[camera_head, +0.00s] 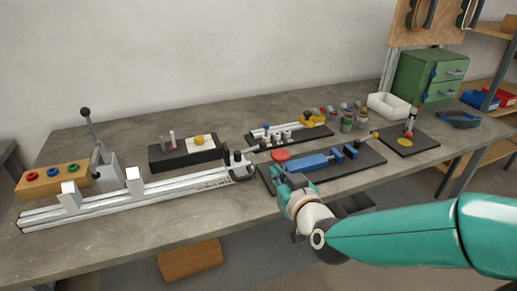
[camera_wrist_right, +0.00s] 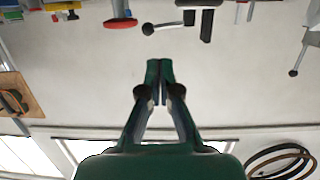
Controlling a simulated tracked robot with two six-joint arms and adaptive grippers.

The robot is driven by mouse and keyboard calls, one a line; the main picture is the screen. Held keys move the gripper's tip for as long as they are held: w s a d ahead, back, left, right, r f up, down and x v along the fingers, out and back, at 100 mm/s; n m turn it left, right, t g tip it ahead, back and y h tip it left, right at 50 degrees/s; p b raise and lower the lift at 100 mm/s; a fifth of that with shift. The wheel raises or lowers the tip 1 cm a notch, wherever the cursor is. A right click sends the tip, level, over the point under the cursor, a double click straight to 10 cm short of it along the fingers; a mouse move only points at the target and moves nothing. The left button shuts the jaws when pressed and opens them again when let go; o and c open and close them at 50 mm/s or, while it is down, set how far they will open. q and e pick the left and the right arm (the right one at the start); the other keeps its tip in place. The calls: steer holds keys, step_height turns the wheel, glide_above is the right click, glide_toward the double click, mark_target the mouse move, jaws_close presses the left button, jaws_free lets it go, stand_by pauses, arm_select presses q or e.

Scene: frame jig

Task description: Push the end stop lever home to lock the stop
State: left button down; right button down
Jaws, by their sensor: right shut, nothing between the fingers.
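The end stop (camera_head: 241,169) is a dark block at the right end of the long aluminium rail. Its lever (camera_wrist_right: 168,27) shows in the right wrist view as a short bright rod with a black ball knob, beside a black block (camera_wrist_right: 207,26). In the head view the lever is too small to read clearly. My right gripper (camera_head: 278,172) is just right of the end stop, over the edge of a dark plate. In the right wrist view its fingertips (camera_wrist_right: 159,64) are together and empty, apart from the lever in the picture. My left gripper is not in view.
The aluminium rail (camera_head: 105,206) runs left, with a tall ball-topped lever (camera_head: 90,127) at its far end. A red disc (camera_head: 281,155) and a blue clamp (camera_head: 312,162) sit close to my right gripper. Bare bench lies in front of the rail.

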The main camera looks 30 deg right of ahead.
mark_target(254, 149)
steer(key=p+x, duration=0.2)
steer(key=x, duration=1.1)
steer(key=shift+p, duration=0.3)
steer(key=shift+a, duration=0.2)
